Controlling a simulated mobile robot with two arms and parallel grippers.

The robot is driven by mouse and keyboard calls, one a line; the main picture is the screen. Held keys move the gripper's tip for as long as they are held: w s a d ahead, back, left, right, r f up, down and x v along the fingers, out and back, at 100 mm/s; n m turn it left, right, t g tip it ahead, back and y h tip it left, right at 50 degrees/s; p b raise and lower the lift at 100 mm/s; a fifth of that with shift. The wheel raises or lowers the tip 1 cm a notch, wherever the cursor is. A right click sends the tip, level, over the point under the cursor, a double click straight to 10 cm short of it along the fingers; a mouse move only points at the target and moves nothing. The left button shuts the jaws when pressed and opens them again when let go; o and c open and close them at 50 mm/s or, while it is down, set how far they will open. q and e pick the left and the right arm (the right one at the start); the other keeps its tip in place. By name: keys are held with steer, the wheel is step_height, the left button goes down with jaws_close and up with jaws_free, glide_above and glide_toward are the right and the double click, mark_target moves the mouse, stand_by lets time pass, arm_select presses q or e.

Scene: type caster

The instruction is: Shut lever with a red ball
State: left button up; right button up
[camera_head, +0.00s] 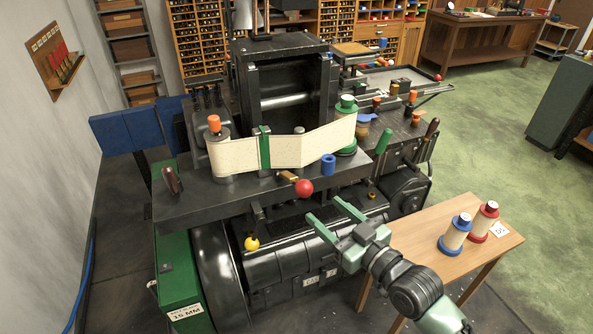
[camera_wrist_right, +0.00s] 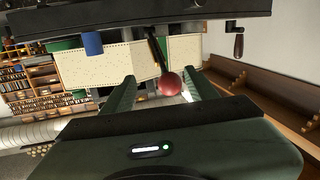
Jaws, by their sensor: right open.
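The lever's red ball (camera_head: 304,187) sits at the front edge of the dark machine top, at the end of a short brass-coloured arm (camera_head: 288,177). In the right wrist view the red ball (camera_wrist_right: 171,83) appears between the two green fingers. My right gripper (camera_head: 324,222) is open and empty, below and a little right of the ball in the head view. Its fingers point toward the machine. I cannot tell whether they touch the ball. My left gripper is not in view.
A paper ribbon (camera_head: 290,150) runs across the machine top. A blue knob (camera_head: 328,165) stands right of the ball, and a yellow ball (camera_head: 252,243) hangs below left. A wooden table (camera_head: 420,235) with a blue spool (camera_head: 455,234) and a red spool (camera_head: 483,222) stands at right.

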mark_target(310, 193)
steer(key=r, duration=0.1)
steer(key=a+r, duration=0.1)
steer(key=r, duration=0.1)
steer(key=shift+s+a+r+n+y, duration=0.1)
steer(key=shift+a+r+n+y, duration=0.05)
steer(key=shift+n+y, duration=0.2)
steer(key=p+x, duration=0.2)
steer(key=x, duration=0.4)
steer(key=shift+w+a, duration=0.25)
steer(key=shift+w, duration=0.25)
jaws_close()
